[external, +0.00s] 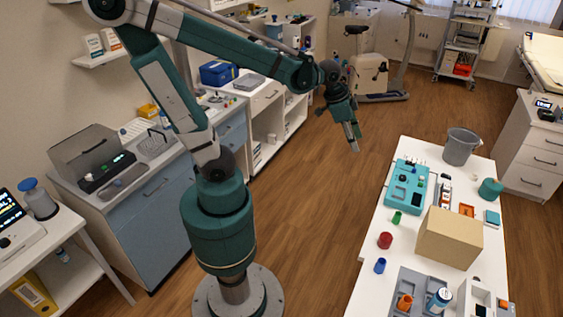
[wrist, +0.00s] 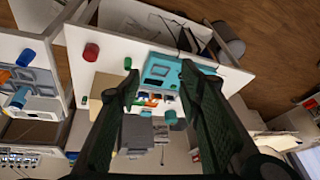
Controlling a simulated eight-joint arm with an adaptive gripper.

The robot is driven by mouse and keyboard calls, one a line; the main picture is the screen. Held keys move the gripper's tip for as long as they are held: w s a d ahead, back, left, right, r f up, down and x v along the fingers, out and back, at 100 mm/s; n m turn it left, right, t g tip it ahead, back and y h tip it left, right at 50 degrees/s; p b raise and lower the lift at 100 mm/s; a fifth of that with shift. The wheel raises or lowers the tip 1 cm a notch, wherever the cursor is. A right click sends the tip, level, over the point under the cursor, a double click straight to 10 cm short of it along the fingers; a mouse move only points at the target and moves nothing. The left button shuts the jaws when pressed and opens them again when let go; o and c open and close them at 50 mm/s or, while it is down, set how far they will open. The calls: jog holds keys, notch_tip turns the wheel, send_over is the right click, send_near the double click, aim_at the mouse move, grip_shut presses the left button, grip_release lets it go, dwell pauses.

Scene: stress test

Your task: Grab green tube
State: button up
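A small green tube (external: 397,217) lies on the white table, beyond a red cylinder (external: 385,240) and a blue tube (external: 380,265). In the wrist view the green tube (wrist: 127,63) shows close to the left fingertip, with the red cylinder (wrist: 91,51) and blue tube (wrist: 26,57) farther left. My gripper (external: 354,145) hangs in the air over the floor, left of the table and well away from the tube. In the wrist view my gripper (wrist: 160,71) has its two fingers spread apart with nothing held between them.
A cardboard box (external: 450,238) stands on the table right of the green tube. A teal device (external: 407,187) lies beyond it, and a grey bucket (external: 461,146) stands at the far end. A grey tray (external: 408,285) with an orange piece and a bottle is at the near end.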

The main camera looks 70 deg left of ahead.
jog(key=w+d+f+m+g, duration=0.2)
jog(key=w+d+f+m, duration=0.3)
jog(key=w+d+f, duration=0.4)
jog(key=m+g, duration=0.3)
jog(key=m, duration=0.2)
send_near(397, 218)
jog(key=shift+w+a+f+h+b, duration=0.15)
jog(key=shift+w+a+f+b, duration=0.1)
jog(key=shift+a, duration=0.25)
jog(key=shift+w+a+f+h+b, duration=0.2)
jog(key=shift+a+f, duration=0.1)
jog(key=shift+a, duration=0.15)
jog(key=shift+w+d+f+m, duration=0.1)
jog(key=shift+d+f+m, duration=0.2)
jog(key=shift+f, duration=0.3)
jog(key=shift+d+f, duration=0.15)
jog(key=shift+f, duration=1.1)
jog(key=shift+f, duration=0.1)
jog(key=shift+d+f+b, duration=0.15)
jog(key=shift+f+b, duration=0.15)
jog(key=shift+f, duration=0.95)
jog(key=shift+d+f+b, duration=0.15)
jog(key=shift+f+b, duration=0.15)
jog(key=shift+f, duration=0.95)
jog(key=shift+c, duration=0.7)
